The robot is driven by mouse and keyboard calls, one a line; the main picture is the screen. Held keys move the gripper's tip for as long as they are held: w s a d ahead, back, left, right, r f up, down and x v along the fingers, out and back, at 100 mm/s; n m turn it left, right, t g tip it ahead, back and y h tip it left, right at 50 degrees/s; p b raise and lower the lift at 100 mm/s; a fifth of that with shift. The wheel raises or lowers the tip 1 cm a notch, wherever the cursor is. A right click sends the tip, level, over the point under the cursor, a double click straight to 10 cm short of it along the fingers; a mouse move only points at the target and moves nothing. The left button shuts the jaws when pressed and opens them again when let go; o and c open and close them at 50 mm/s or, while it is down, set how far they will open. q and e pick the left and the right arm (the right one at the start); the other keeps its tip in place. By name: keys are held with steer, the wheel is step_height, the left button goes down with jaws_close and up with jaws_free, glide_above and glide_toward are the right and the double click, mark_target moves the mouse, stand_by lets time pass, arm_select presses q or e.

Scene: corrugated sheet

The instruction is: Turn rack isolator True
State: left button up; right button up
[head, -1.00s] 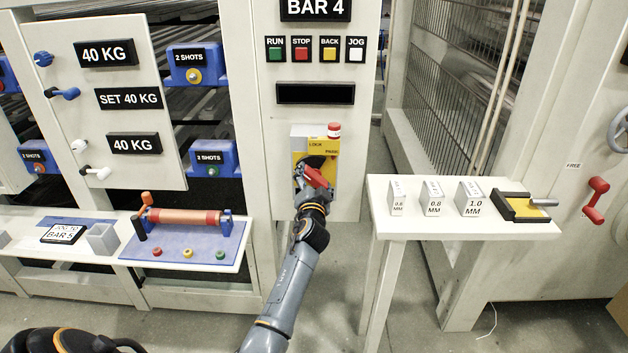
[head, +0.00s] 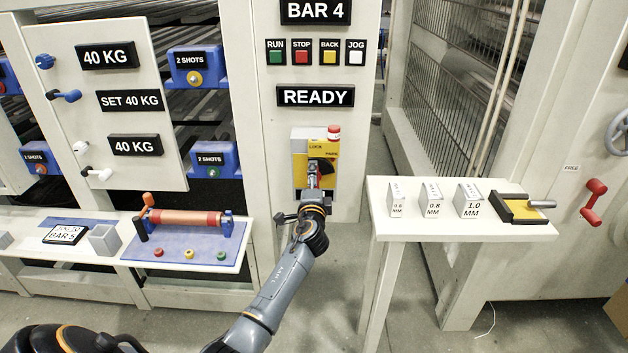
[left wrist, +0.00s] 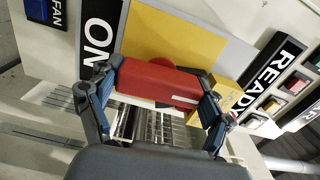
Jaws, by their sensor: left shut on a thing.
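The rack isolator is a yellow plate (head: 325,148) on a pale box on the BAR 4 panel, with a black disc and a red handle. My left gripper (head: 313,186) is at the handle and hides most of it in the head view. In the left wrist view, the red handle (left wrist: 158,82) lies between the two fingers of my left gripper (left wrist: 160,85), which is shut on it. The yellow plate (left wrist: 175,38) shows behind the handle. A black ON label (left wrist: 100,30) is beside it. My right gripper is not in view.
A lit READY display (head: 316,96) is above the isolator, below several coloured buttons. A red-topped button (head: 334,132) sits at the box's upper corner. A white shelf (head: 400,226) with labelled blocks stands to the right, a bench (head: 120,262) to the left.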

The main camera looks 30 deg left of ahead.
arm_select(q)
steer(key=shift+m, duration=0.3)
steer(key=o, duration=1.1)
steer(key=shift+s+d+f, duration=0.1)
steer(key=shift+s+d, duration=0.15)
steer(key=shift+s, duration=0.1)
steer(key=v, duration=1.1)
